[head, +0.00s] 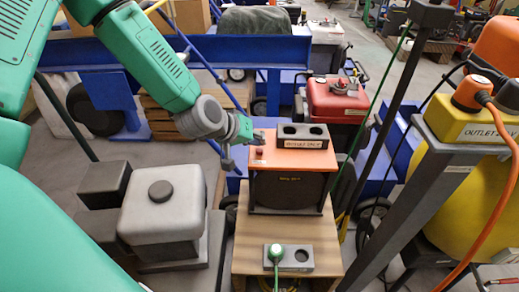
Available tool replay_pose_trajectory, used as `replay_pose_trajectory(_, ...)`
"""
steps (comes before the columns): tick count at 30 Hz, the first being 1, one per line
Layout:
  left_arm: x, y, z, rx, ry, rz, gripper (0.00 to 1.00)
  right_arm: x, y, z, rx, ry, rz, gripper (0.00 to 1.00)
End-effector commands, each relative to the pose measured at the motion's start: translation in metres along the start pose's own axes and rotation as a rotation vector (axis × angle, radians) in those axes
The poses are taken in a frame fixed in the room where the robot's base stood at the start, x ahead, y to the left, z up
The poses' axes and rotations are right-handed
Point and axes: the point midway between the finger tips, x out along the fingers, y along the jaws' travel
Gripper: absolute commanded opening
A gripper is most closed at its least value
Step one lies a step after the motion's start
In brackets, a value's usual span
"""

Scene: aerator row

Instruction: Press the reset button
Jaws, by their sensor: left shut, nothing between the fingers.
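A box with an orange top (292,160) and a dark front stands on a light wooden stand. A small red button (259,152) sits near the left edge of the orange top. My left gripper (258,138) comes in from the upper left on a green arm. Its fingers are shut and empty, just behind the button in the picture. I cannot tell whether the fingertips touch the orange top or the button. My right gripper is not in view.
A grey two-hole block (303,136) with a label sits on the orange top. Another socket block (289,258) with a green plug is on the wooden stand (241,253). A grey tank (163,212) stands left. A dark frame and yellow tank (475,185) stand right.

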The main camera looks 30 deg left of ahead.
Motion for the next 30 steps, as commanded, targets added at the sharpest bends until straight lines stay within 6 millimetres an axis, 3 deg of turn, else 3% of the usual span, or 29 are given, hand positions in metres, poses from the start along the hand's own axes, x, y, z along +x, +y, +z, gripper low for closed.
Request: replay_pose_trajectory(30,0.0056,-0.0034,0.0055,0.001,0.0,0.0,0.0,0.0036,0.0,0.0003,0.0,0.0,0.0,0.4)
